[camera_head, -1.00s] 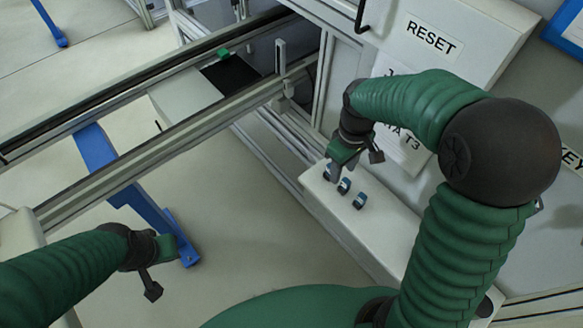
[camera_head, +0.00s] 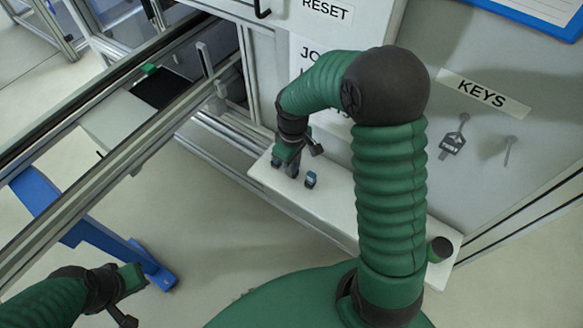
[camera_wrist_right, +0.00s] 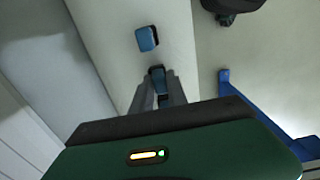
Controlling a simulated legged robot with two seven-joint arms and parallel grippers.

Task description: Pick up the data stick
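Small blue-and-dark data sticks stand on the white ledge. One stick (camera_head: 310,179) is free, to the right of my right gripper (camera_head: 291,170). In the right wrist view a free stick (camera_wrist_right: 147,38) lies beyond the fingertips. Another stick (camera_wrist_right: 160,84) is between the two grey fingers of my right gripper (camera_wrist_right: 159,88), low at the ledge. The fingers flank it closely, but whether they press on it cannot be told. My left gripper (camera_head: 132,280) is at the lower left, far from the ledge, and its fingers do not show clearly.
The white ledge (camera_head: 335,205) runs along a wall panel with a KEYS label (camera_head: 485,93) and hanging keys (camera_head: 453,140). A rail conveyor (camera_head: 120,150) and a blue floor bracket (camera_head: 100,235) are to the left. A dark round knob (camera_head: 440,248) is at the ledge's right end.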

